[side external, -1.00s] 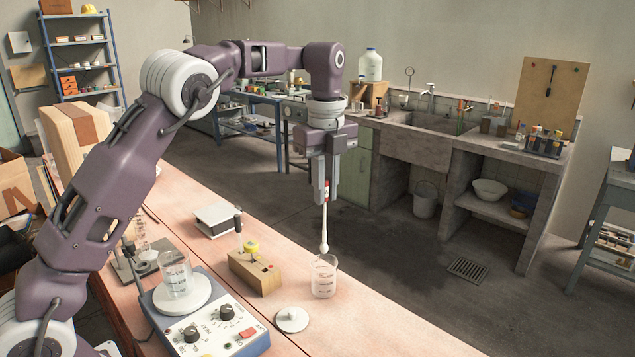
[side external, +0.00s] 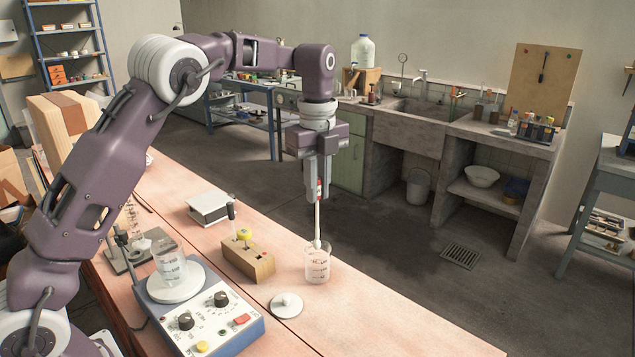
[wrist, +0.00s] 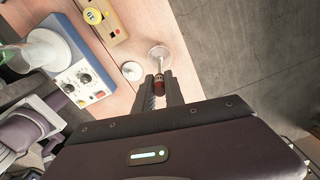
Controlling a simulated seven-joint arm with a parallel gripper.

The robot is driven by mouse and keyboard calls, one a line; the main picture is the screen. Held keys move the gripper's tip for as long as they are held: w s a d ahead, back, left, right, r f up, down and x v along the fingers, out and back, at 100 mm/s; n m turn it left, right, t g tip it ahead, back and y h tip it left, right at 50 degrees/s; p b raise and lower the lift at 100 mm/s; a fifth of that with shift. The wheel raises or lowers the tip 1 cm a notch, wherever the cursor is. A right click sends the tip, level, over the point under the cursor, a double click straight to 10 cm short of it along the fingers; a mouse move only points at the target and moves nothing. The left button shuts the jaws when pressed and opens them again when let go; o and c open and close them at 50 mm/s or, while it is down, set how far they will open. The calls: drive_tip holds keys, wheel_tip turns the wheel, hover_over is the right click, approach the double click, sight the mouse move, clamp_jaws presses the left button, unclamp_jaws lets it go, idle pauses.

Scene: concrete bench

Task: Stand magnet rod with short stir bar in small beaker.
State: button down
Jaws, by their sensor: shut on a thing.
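My gripper (side external: 318,190) is shut on the top of a white magnet rod (side external: 317,222) with a red band near its grip. The rod hangs upright with its lower tip at the mouth of the small beaker (side external: 318,268). Whether the tip is just above or slightly inside the rim I cannot tell. The stir bar cannot be made out on the tip. In the wrist view the rod's red end (wrist: 158,84) is between the fingers, and the rod points at the small beaker (wrist: 158,53).
A wooden block (side external: 247,262) with a yellow-topped item and a dark-handled tool stands left of the small beaker. A white disc (side external: 286,305) lies in front. A hot plate stirrer (side external: 215,318) carries a larger beaker (side external: 170,264). The bench to the right is clear.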

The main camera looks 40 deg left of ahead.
sight(317, 239)
drive_tip(key=shift+f, duration=3.8)
drive_tip(key=c, duration=0.8)
unclamp_jaws()
drive_tip(key=shift+o, duration=0.2)
drive_tip(key=shift+r, duration=3.55)
